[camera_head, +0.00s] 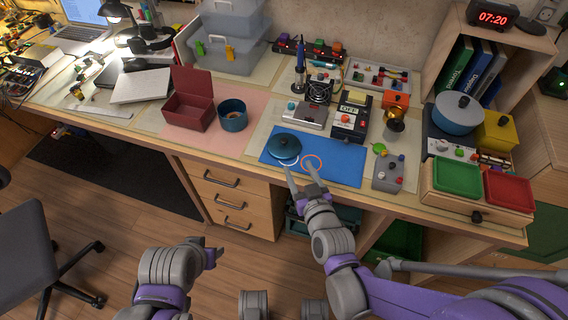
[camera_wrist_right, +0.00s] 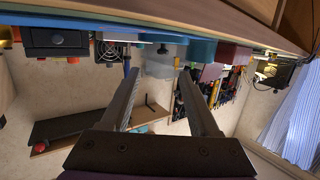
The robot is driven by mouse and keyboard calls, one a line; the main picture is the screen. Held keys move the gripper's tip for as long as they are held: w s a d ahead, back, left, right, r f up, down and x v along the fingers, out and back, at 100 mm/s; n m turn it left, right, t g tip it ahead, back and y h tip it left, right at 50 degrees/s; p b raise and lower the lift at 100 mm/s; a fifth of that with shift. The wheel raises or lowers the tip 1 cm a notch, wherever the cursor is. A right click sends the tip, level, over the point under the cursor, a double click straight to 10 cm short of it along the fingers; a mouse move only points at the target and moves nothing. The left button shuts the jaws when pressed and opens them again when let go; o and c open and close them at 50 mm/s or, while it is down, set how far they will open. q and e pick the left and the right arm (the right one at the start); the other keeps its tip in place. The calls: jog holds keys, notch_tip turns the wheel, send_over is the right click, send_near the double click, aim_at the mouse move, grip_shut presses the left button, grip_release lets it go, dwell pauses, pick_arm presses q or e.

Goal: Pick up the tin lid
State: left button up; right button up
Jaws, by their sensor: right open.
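The tin lid (camera_head: 284,147) is a round dark teal-blue disc with a small knob on top. It lies on the blue mat (camera_head: 340,171) near the table's front edge. My right gripper (camera_head: 299,169) is open and empty, just in front of the lid, its fingers pointing toward it. In the right wrist view, which is upside down, the lid (camera_wrist_right: 165,38) shows beyond and between the open fingers (camera_wrist_right: 159,74). The open blue tin (camera_head: 233,115) stands behind and left of the lid. My left gripper (camera_head: 212,254) is low in front of the drawers, away from the table; its jaws are unclear.
A dark red open box (camera_head: 188,112) stands left of the tin. A grey device (camera_head: 299,114) and a black switch box (camera_head: 350,120) stand behind the mat. A grey control box (camera_head: 388,173) is right of it. An orange ring (camera_head: 312,155) marks the mat beside the lid.

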send_near(285, 142)
jog(key=shift+w+a+f+t+b, duration=0.15)
jog(key=shift+w+a+f, duration=0.1)
jog(key=shift+w, duration=0.35)
jog(key=shift+w+a+f+t+b, duration=0.15)
jog(key=shift+w+f, duration=0.15)
jog(key=shift+w, duration=0.3)
jog(key=x, duration=0.6)
jog(key=shift+r+b, duration=0.1)
jog(key=shift+b, duration=0.2)
pick_arm(q)
jog(key=shift+s+f, duration=0.25)
jog(key=shift+f, duration=0.7)
pick_arm(e)
grip_shut()
